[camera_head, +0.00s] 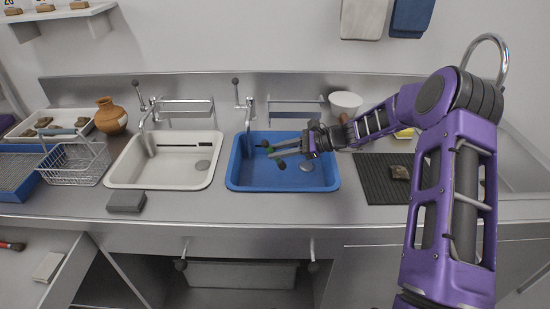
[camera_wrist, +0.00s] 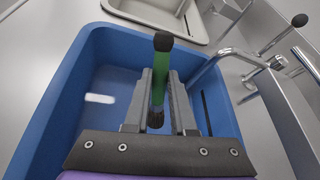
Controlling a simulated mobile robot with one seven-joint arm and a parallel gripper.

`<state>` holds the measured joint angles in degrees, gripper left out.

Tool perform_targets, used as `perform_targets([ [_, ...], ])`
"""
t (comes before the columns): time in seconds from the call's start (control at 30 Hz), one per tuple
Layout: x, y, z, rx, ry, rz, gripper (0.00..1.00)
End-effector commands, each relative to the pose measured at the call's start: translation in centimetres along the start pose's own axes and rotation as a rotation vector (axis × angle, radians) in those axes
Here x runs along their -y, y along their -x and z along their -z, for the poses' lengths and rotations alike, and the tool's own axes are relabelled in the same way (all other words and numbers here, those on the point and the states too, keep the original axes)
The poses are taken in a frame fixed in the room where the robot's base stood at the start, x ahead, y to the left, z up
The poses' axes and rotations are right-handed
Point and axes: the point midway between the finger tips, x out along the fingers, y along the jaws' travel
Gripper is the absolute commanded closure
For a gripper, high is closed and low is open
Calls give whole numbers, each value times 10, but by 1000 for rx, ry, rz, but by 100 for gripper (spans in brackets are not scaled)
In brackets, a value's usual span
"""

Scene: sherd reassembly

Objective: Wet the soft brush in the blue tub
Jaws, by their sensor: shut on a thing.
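The blue tub (camera_head: 282,181) is set in the steel counter, below a tap. My gripper (camera_head: 277,151) is over the tub, reaching in from the right, shut on a green-handled brush (camera_head: 269,148). In the wrist view, the brush (camera_wrist: 160,82) lies between the two fingers, with a dark end beyond them and another dark end nearer the palm. I cannot tell which end is the bristles. The blue tub (camera_wrist: 55,95) surrounds the gripper there. The brush appears above the tub floor. I cannot make out the water level or whether the bristles touch water.
A white basin (camera_head: 125,172) is left of the tub, with a wire basket (camera_head: 75,163) and clay pot (camera_head: 110,116) beyond. A black mat (camera_head: 378,187) with a sherd (camera_head: 400,172) lies right. A white bowl (camera_head: 345,101) stands behind. Taps (camera_head: 249,112) rise at the back.

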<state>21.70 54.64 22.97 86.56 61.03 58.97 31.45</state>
Motion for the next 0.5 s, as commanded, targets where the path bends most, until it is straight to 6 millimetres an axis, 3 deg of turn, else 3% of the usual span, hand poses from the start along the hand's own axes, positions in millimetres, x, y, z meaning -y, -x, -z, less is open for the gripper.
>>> perform_targets([
  [0.5,13,18,-40,0,0,0,100],
])
